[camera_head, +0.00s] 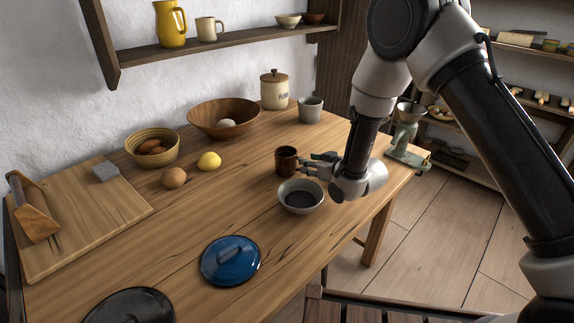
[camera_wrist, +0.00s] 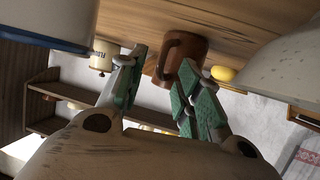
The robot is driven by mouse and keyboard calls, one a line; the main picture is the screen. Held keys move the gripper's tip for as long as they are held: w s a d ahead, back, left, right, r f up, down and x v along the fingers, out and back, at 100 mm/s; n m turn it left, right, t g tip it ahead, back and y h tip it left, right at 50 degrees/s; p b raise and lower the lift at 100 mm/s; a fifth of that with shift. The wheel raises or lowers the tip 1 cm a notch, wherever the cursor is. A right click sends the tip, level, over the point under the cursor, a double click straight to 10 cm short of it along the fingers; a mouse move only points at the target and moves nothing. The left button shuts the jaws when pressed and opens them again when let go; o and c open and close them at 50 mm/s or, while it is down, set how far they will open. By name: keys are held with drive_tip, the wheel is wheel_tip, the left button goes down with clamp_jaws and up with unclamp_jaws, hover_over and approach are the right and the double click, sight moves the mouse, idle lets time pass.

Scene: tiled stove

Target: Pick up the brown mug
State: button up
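The brown mug (camera_head: 286,160) stands upright on the wooden table, just left of my gripper (camera_head: 318,164) in the head view. In the wrist view the brown mug (camera_wrist: 181,56) shows with its handle toward the camera, ahead of and between the fingertips of my gripper (camera_wrist: 160,85). The two green-grey fingers are spread apart with nothing held between them. I cannot tell whether a fingertip touches the mug.
A grey-rimmed bowl (camera_head: 301,196) sits close in front of the mug, below my gripper. A grey cup (camera_head: 311,109) stands behind. A lemon (camera_head: 209,161), a wooden bowl (camera_head: 223,117) and a blue lid (camera_head: 230,261) lie left. Table between mug and lemon is clear.

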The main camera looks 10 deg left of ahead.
drive_tip(key=shift+x, duration=0.9)
clamp_jaws()
drive_tip(key=shift+r, duration=0.2)
